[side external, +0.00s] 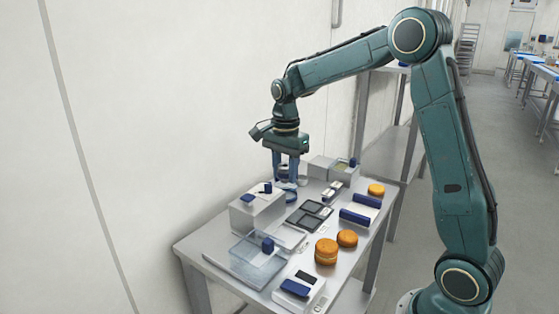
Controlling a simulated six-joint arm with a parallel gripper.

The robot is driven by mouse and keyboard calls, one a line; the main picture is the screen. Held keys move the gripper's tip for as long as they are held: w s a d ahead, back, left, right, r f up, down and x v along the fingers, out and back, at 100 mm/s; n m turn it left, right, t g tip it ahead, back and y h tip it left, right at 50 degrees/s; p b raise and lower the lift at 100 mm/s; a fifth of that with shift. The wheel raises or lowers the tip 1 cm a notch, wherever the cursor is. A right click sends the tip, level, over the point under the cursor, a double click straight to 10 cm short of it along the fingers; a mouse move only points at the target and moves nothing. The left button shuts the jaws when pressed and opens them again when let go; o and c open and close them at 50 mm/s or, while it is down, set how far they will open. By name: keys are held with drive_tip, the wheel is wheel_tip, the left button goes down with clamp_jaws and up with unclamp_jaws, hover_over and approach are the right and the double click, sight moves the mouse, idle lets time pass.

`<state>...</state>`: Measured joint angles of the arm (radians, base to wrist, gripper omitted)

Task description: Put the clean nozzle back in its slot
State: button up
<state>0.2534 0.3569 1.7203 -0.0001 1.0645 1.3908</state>
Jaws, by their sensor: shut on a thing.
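My gripper (286,182) points straight down over the back part of the metal table, beside the grey box at the left. Its blue fingers are shut on a small, pale, round piece, which looks like the nozzle (286,184). The fingers hide part of it, and its details are too small to make out. A blue and pale ringed thing (291,197) shows just below the fingertips; I cannot tell whether it touches the held piece. I cannot make out the slot clearly.
The table (215,246) holds a grey box (246,216) with blue parts on top, a clear-lidded tray (250,254), dark square pads (310,213), orange filled rounds (327,251), and blue-and-white devices (300,291). More grey boxes (320,167) stand at the back. A wall is close behind.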

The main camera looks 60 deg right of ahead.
sight(280, 182)
drive_tip(key=f+n, duration=0.2)
drive_tip(key=n, duration=0.1)
drive_tip(key=a+f+n, duration=0.1)
drive_tip(key=n, duration=0.1)
drive_tip(key=shift+w+a+f, duration=0.1)
drive_tip(key=shift+w+f, duration=0.15)
drive_tip(key=shift+w, duration=0.15)
wheel_tip(280, 182, down, 8)
drive_tip(key=a+n, duration=0.3)
drive_tip(key=n, duration=1)
drive_tip(key=shift+w+n, duration=0.4)
drive_tip(key=shift+w, duration=0.05)
drive_tip(key=shift+d+r, duration=0.1)
drive_tip(key=shift+r, duration=0.05)
drive_tip(key=s+d+r+m, duration=0.9)
drive_tip(key=s+d+r, duration=0.3)
drive_tip(key=d, duration=0.3)
wheel_tip(280, 182, down, 16)
drive_tip(key=shift+r, duration=0.2)
